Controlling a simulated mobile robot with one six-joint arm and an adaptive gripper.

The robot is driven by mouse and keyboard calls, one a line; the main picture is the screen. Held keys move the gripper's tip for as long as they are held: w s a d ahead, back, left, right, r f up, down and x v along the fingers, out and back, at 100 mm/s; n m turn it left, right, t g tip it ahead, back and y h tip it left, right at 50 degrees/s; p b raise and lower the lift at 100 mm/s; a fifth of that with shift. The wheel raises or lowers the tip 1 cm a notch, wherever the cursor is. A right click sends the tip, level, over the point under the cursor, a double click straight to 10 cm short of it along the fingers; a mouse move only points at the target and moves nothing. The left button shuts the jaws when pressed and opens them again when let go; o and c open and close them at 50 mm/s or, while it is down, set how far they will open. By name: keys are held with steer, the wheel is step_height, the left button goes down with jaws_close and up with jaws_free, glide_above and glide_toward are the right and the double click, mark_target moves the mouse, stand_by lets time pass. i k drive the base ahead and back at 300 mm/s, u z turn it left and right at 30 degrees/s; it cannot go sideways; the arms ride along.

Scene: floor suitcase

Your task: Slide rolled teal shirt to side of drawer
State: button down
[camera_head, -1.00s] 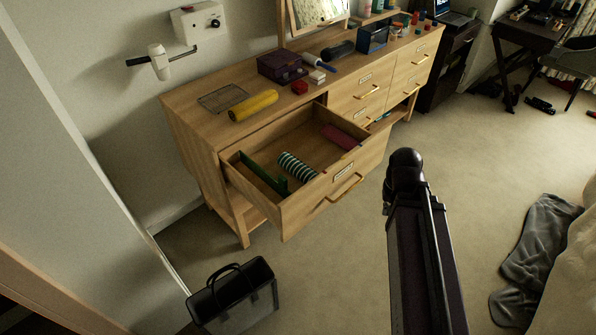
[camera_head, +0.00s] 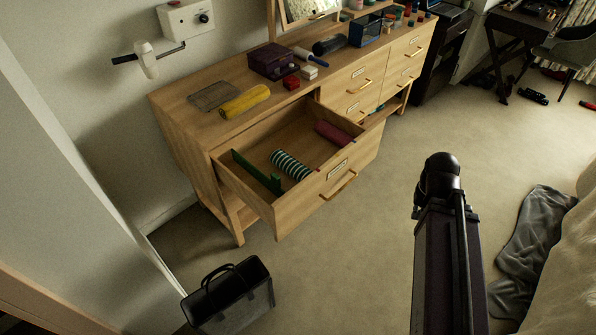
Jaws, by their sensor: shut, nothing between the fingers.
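A dresser drawer (camera_head: 268,202) stands pulled open, its wooden front with a gold handle facing the room. A teal-and-white striped roll (camera_head: 290,165), which looks like the rolled teal shirt, lies in the middle of the drawer near the front panel. A green upright piece (camera_head: 257,172) stands left of it, apart from the drawer's left wall. A dark red roll (camera_head: 333,133) lies at the right, with bare drawer floor between it and the striped roll. My dark arm rises at the lower right, well clear of the drawer. My gripper's fingers are not visible.
A yellow roll (camera_head: 245,101), a purple box (camera_head: 271,63) and small red and white items sit on the dresser top (camera_head: 190,123). A black bag (camera_head: 228,296) stands on the floor in front. Grey cloth (camera_head: 532,240) lies at right. Carpet between is clear.

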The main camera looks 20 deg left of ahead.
mark_target(282, 159)
steer(key=z, duration=0.4)
steer(key=k, duration=0.95)
steer(key=u, duration=0.75)
steer(key=i, duration=0.6)
steer(key=z, duration=0.05)
